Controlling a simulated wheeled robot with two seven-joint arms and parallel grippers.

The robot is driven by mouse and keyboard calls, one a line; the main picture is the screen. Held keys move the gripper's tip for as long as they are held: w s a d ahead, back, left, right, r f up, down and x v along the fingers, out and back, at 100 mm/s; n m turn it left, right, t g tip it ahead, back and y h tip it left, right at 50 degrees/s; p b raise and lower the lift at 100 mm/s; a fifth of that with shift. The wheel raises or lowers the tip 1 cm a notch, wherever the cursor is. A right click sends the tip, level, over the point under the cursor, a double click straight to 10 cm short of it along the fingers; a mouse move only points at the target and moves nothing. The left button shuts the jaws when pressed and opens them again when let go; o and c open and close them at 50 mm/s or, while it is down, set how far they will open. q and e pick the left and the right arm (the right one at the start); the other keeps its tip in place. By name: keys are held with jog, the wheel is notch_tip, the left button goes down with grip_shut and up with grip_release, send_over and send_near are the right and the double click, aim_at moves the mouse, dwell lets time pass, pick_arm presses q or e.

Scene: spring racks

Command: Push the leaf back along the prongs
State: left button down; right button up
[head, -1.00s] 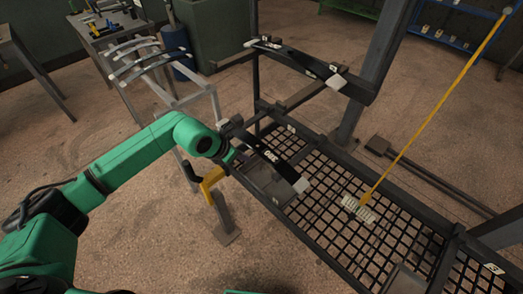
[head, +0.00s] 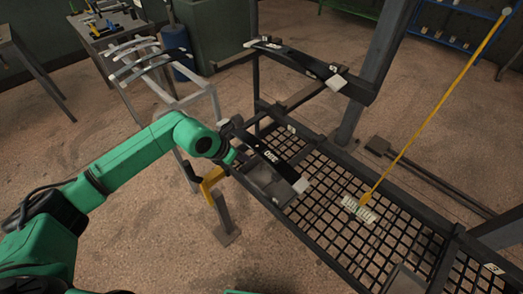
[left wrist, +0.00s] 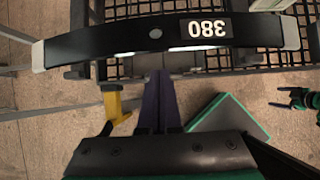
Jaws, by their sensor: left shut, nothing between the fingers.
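The leaf is a black curved bar with pale end caps and a white "380" label. It lies across the near-left end of the dark rack in the head view (head: 285,170). It also spans the top of the left wrist view (left wrist: 110,43). My left gripper (left wrist: 158,80) is shut and empty, its dark fingers pointing at the middle of the leaf's near edge. The fingertips are very close to that edge; I cannot tell whether they touch. In the head view the fingers are hard to make out by the leaf. The prongs are mostly hidden.
Another black leaf (head: 300,62) rests higher on the rack. A mesh shelf (head: 325,205) lies below, with a yellow strap (head: 430,110) running down to a pale block (head: 358,208). A silver stand (head: 195,100) with several leaves is at the left. A yellow handle (left wrist: 113,104) is near my gripper.

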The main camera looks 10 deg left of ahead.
aim_at(261, 142)
dwell(0.4)
pick_arm(q)
jog(key=shift+w+d+b, duration=3.95)
jog(key=shift+w+d, duration=0.55)
jog(key=shift+w, duration=0.95)
jog(key=shift+s+a+p, duration=0.35)
jog(key=shift+s+a, duration=0.65)
jog(key=shift+s, duration=0.2)
jog(key=shift+s+a+p, duration=0.3)
jog(key=shift+s+a, duration=0.7)
jog(key=shift+s, duration=0.2)
